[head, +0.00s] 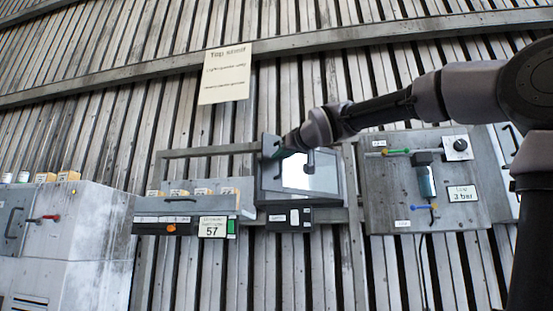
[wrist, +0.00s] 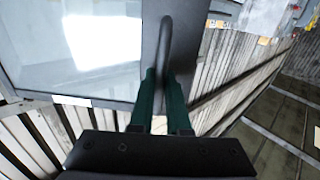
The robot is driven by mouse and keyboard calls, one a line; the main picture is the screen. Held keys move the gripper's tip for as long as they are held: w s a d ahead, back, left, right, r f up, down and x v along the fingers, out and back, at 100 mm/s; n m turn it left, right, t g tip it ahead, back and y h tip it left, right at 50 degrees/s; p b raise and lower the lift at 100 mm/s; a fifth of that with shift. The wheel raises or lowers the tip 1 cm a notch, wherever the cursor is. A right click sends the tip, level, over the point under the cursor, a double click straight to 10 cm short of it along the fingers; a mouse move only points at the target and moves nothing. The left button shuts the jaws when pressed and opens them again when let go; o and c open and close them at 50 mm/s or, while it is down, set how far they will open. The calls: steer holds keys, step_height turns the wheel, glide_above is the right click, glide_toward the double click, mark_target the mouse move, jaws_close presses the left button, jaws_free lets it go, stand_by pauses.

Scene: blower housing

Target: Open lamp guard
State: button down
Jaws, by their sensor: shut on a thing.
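The lamp guard looks like the dark-framed panel with a pale, shiny face (head: 325,178) in the middle of the wall in the head view. Its glossy face (wrist: 95,45) and dark side border fill the upper left of the wrist view. A grey loop handle (wrist: 166,40) stands on that border. My gripper (wrist: 163,85) has its green fingers closed on the handle's lower part. In the head view my gripper (head: 278,148) is at the panel's upper left, and my wrist covers part of it. I cannot tell how far the guard stands from its housing.
A grey box with a "57" label (head: 212,227) is left of the panel. A board with a "3 bar" label (head: 463,194) and small coloured levers is on the right. A grey cabinet (head: 85,240) stands at lower left. A paper sign (head: 225,75) hangs above.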

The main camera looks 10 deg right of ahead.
steer(key=s+d+n+g+y, duration=0.4)
steer(key=s+d+n+y, duration=0.2)
steer(key=s+d, duration=0.7)
steer(key=shift+s+d+g+y, duration=0.4)
steer(key=shift+d+y, duration=0.15)
steer(key=shift+y, duration=0.75)
steer(key=c, duration=1.2)
jaws_free()
steer(key=shift+o, duration=0.2)
steer(key=v, duration=1)
steer(key=shift+s+d, duration=0.25)
steer(key=shift+d, duration=0.05)
steer(key=shift+r, duration=0.1)
